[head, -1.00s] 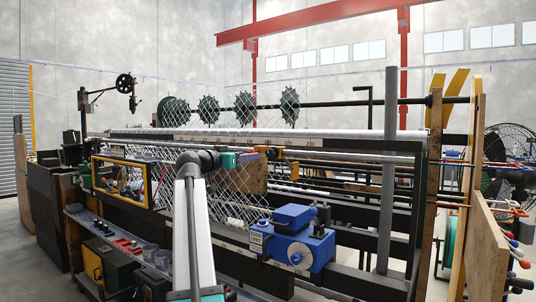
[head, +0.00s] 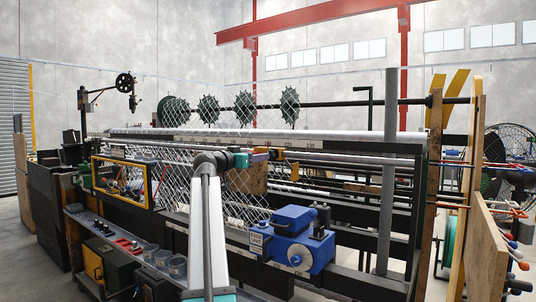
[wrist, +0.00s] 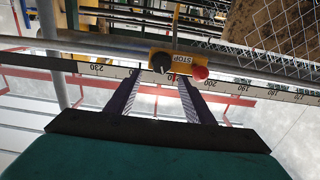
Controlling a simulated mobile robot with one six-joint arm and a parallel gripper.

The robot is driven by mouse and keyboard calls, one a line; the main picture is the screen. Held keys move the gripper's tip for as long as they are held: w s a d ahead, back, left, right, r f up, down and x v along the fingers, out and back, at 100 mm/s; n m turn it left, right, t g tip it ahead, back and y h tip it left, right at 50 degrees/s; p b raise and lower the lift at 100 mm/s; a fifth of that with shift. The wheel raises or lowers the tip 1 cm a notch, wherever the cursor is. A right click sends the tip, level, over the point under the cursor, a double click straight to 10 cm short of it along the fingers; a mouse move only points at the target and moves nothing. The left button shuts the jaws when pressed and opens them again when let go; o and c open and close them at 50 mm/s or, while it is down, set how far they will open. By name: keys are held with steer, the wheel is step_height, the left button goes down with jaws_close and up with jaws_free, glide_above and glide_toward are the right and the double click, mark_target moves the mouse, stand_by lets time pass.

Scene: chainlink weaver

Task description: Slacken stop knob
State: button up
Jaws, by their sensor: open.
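The yellow stop block (wrist: 182,60), marked STOP upside down, sits on a grey rail in the wrist view. A black knob (wrist: 161,62) stands on its face, and a red ball (wrist: 200,72) is at its right end. My gripper (wrist: 159,78) is open and empty. Its two fingers point at the block, with the black knob roughly between their tips in the picture; I cannot tell the depth left. In the head view my gripper (head: 260,157) is just left of the yellow block (head: 279,154), where the knob is too small to make out.
A white scale strip (wrist: 235,83) with numbers runs alongside the rail. Wire mesh (wrist: 270,35) hangs at the upper right of the wrist view. A blue unit (head: 297,240) stands lower right on the machine, and a grey upright post (head: 387,170) rises further right.

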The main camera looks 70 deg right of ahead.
steer(key=p+x, duration=0.1)
steer(key=x, duration=0.6)
steer(key=shift+d, duration=0.3)
steer(key=shift+s, duration=0.1)
